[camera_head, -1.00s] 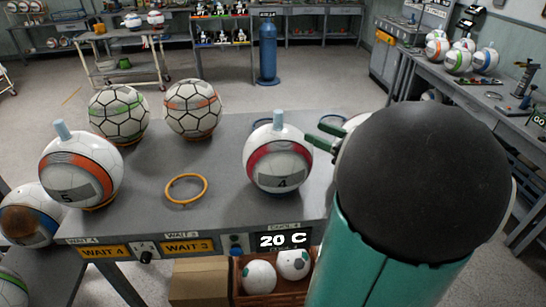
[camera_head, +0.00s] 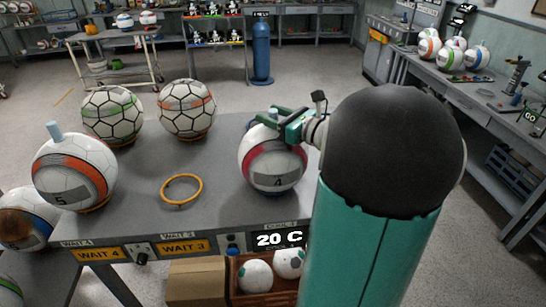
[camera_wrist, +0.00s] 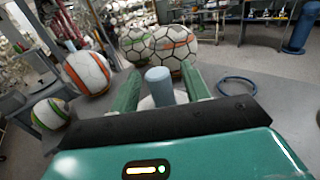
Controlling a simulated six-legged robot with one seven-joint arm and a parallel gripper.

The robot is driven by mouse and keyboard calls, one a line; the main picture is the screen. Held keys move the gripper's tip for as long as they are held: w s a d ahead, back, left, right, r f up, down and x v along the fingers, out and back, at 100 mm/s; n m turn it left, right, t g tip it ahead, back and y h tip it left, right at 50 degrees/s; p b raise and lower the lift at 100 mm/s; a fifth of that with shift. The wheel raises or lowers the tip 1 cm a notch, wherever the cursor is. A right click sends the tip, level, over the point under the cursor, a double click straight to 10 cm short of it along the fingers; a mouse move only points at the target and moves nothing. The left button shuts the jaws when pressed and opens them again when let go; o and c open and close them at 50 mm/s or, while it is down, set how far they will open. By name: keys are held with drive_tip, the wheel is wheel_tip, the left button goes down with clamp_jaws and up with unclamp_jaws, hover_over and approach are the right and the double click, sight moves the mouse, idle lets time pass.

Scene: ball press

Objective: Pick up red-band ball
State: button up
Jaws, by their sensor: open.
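The red-band ball (camera_head: 272,160) is white with a dark red band and a grey panel marked 4. It sits at the right of the grey table. My gripper (camera_head: 270,115) is at the top of this ball. In the wrist view a pale blue peg (camera_wrist: 159,86) stands up between the two green fingers of my gripper (camera_wrist: 160,80). The fingers are apart, with visible gaps on both sides of the peg. Most of the ball is hidden below the gripper in the wrist view.
An orange-band ball (camera_head: 75,172) marked 5 stands at the table's left. A green-line ball (camera_head: 112,115) and an orange-line ball (camera_head: 187,108) stand behind. A yellow ring (camera_head: 182,190) lies on the table (camera_head: 215,215). A blue ring (camera_wrist: 237,87) lies behind the ball.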

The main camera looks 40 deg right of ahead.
clamp_jaws()
drive_tip(key=shift+r, duration=0.15)
idle(0.4)
